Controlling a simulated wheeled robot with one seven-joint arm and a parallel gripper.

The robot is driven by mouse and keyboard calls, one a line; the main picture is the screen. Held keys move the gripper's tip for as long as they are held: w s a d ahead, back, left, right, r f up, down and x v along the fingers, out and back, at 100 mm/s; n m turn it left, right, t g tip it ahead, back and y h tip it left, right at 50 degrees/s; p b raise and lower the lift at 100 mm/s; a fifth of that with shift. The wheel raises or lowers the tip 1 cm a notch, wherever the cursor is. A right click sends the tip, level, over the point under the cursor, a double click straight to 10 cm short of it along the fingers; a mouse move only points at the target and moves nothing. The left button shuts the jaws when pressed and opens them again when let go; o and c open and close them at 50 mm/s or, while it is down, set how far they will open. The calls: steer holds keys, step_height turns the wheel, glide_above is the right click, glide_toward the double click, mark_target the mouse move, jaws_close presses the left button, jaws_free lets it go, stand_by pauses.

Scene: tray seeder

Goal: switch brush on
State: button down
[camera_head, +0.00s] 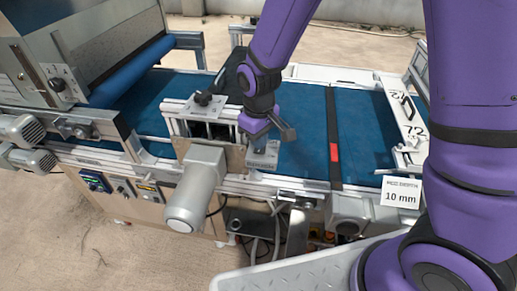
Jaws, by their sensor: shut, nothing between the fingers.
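My gripper (258,146) points down at the machine's near rail, just right of a grey cylindrical motor (196,188). Its fingers are small and partly hidden, and they look closed with nothing held. A small grey metal box or bracket (264,158) sits on the rail right at the fingertips. I cannot tell whether they touch it. A switch marked for the brush cannot be made out. Small control panels (96,182) and (148,190) are on the machine's front at the lower left, too small to read.
A blue conveyor belt (300,150) runs across the machine. A dark crossbar with a red mark (334,152) spans it. A metal hopper with a blue roller (130,70) is at left. A "10 mm" sign (401,193) is at right. Cables hang below the rail.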

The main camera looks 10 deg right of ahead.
mark_target(259, 151)
steer(key=shift+f, duration=1.05)
stand_by(0.6)
steer(key=shift+r, duration=3.5)
steer(key=shift+r, duration=0.1)
steer(key=s+d+r+m+t, duration=0.5)
steer(key=s+d+r+m, duration=0.2)
steer(key=s+d+r, duration=1.2)
step_height(259, 151, up, 3)
steer(key=shift+d+r+m, duration=0.2)
steer(key=shift+m, duration=0.1)
steer(key=shift+w, duration=0.15)
